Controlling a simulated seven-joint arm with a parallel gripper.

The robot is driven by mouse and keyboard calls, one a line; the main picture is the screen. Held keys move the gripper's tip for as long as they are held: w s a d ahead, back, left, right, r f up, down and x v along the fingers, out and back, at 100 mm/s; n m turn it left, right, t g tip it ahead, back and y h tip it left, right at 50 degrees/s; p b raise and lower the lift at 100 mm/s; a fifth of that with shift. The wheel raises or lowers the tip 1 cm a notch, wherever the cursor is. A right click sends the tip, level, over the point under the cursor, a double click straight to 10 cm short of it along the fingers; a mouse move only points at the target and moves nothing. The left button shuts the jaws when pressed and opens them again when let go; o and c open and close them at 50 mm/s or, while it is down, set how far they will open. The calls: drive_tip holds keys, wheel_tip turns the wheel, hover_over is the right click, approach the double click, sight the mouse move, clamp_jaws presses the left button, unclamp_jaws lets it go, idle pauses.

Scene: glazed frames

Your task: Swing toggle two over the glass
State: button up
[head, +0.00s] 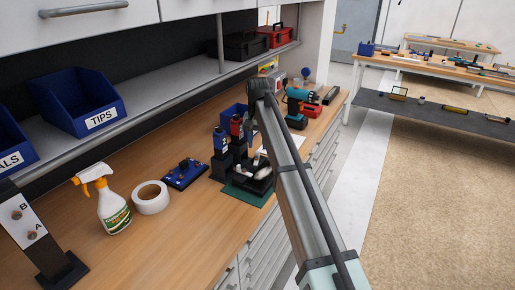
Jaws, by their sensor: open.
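A small blue board (185,174) with dark knob-like parts lies on the wooden bench, left of the middle. I cannot tell whether those parts are toggles or whether it holds glass. A dark green mat (262,199) lies to its right, partly behind my arm, with black and whitish parts on it that are too small to make out. No pane of glass or toggle numbering can be told on the bench. My arm reaches up from the lower right across the bench's front edge. My gripper cannot be made out; my arm likely hides it.
Left of the blue board are a tape roll (151,203), a spray bottle (113,211) and an upright A/B panel (29,222). Dark stands with blue (220,140) and red tops rise beside the mat. A teal drill (297,105) stands farther back. Blue bins (78,98) sit on the shelf above.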

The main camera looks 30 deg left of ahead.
wheel_tip(320, 180, up, 10)
drive_tip(key=shift+r, duration=0.25)
idle(0.4)
drive_tip(key=s+d+f+t, duration=0.2)
drive_tip(key=s+d, duration=0.1)
drive_tip(key=s, duration=0.5)
drive_tip(key=w+a+f, duration=0.1)
drive_tip(key=w+f, duration=0.1)
drive_tip(key=f, duration=0.2)
drive_tip(key=w+a+f+t+y, duration=0.1)
drive_tip(key=w+f, duration=0.2)
drive_tip(key=f, duration=0.1)
drive_tip(key=w+f+t, duration=0.1)
drive_tip(key=w+f, duration=0.1)
drive_tip(key=f, duration=0.1)
drive_tip(key=shift+w+a+f+y, duration=0.25)
drive_tip(key=shift+a+f+y, duration=0.15)
